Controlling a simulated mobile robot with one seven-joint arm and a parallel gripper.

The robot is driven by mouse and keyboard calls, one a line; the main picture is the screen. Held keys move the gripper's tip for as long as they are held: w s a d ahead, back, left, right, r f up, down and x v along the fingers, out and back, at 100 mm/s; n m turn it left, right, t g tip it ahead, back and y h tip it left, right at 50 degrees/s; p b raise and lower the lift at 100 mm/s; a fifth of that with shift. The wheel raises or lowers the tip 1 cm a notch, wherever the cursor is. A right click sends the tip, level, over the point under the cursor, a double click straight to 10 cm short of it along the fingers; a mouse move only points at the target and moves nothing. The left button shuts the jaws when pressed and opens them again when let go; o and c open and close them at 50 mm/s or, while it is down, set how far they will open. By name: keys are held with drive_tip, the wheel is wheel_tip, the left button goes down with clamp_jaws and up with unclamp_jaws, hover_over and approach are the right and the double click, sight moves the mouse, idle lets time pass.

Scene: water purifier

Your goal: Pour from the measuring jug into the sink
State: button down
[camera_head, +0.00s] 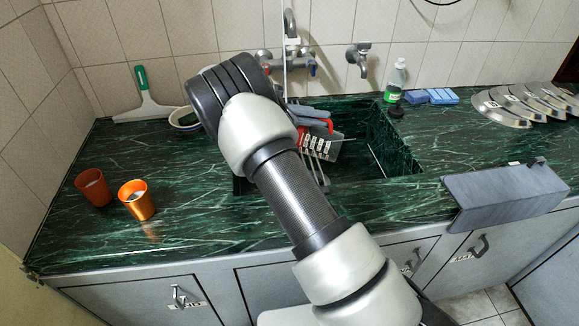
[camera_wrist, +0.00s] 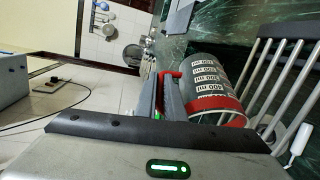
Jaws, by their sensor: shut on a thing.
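The measuring jug (camera_head: 326,146) is clear, with white volume labels and a red handle. It is over the left part of the dark green sink (camera_head: 372,150), partly behind my arm in the head view. My gripper (camera_head: 312,114) is shut on the jug's red handle. In the wrist view my gripper (camera_wrist: 166,97) is beside the jug (camera_wrist: 207,82), whose red band faces the camera. The jug looks tilted, but its exact angle and its contents cannot be made out.
Grey metal bars (camera_wrist: 272,75) are close to the jug. A tap (camera_head: 291,45) is on the wall behind. An orange cup (camera_head: 138,203) and a brown cup (camera_head: 94,189) stand at left. A green bottle (camera_head: 396,78), blue sponges (camera_head: 430,97) and metal plates (camera_head: 502,107) are at right.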

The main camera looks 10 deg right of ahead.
sight(333, 136)
drive_tip(key=s+d, duration=0.1)
drive_tip(key=d+y, duration=0.1)
drive_tip(key=d, duration=0.1)
drive_tip(key=s+d+m+y, duration=0.1)
drive_tip(key=shift+s+d+r+t, duration=0.2)
drive_tip(key=shift+s+r+t, duration=0.05)
drive_tip(key=shift+s+t, duration=0.05)
drive_tip(key=shift+w+a+f+y, duration=0.1)
drive_tip(key=shift+f+y, duration=0.05)
drive_tip(key=shift+y, duration=0.15)
drive_tip(key=shift+s+d+y, duration=0.25)
drive_tip(key=shift+d+y, duration=0.05)
drive_tip(key=shift+d, duration=0.1)
drive_tip(key=s+d+f+m+t+y+b, duration=0.3)
drive_tip(key=s+d+f+t+y+b, duration=0.2)
drive_tip(key=d+f+y+b, duration=0.3)
drive_tip(key=shift+d+f+t+y+b, duration=0.35)
drive_tip(key=shift+d+f+y, duration=0.25)
drive_tip(key=shift+f+y, duration=0.8)
drive_tip(key=shift+s+r, duration=0.1)
drive_tip(key=shift+r, duration=0.15)
